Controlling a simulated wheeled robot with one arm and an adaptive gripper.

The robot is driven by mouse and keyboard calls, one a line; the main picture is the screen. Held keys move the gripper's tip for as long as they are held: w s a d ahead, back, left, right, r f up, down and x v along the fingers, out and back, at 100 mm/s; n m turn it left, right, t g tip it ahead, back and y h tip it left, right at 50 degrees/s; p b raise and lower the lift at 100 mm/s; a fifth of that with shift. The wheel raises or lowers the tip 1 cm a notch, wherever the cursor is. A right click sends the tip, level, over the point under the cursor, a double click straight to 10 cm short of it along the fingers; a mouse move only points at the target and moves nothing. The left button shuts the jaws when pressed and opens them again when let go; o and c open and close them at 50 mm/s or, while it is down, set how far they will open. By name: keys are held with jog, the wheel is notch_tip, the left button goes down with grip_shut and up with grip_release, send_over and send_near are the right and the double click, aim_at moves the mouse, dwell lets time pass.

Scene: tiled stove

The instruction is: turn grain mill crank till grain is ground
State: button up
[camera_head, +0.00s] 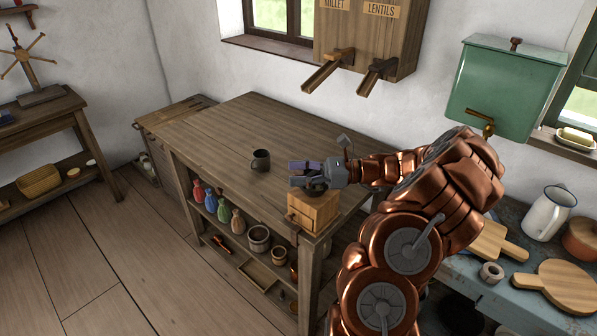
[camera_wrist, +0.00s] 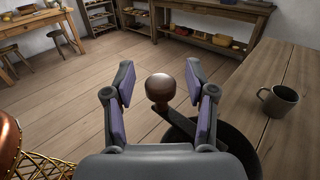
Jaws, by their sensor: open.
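The grain mill has a light wooden box base (camera_head: 313,211) and stands on the near right corner of the wooden table. My gripper (camera_head: 302,172) is right above it and hides most of its top. In the wrist view the crank's brown knob (camera_wrist: 159,88) stands between the open fingers of my gripper (camera_wrist: 160,95), with a gap on each side. The dark crank arm (camera_wrist: 178,120) runs from below the knob over the dark round hopper (camera_wrist: 215,145). The grain is not visible. A small drawer knob (camera_head: 292,216) is on the box's front.
A dark mug (camera_head: 261,160) stands on the table (camera_head: 215,135) left of the mill; it also shows in the wrist view (camera_wrist: 279,100). The far tabletop is clear. Wooden dispensers (camera_head: 365,35) with chutes hang on the wall behind. Bottles and pots fill the shelf below.

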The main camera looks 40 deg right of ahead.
jog(key=shift+c, duration=0.4)
grip_shut()
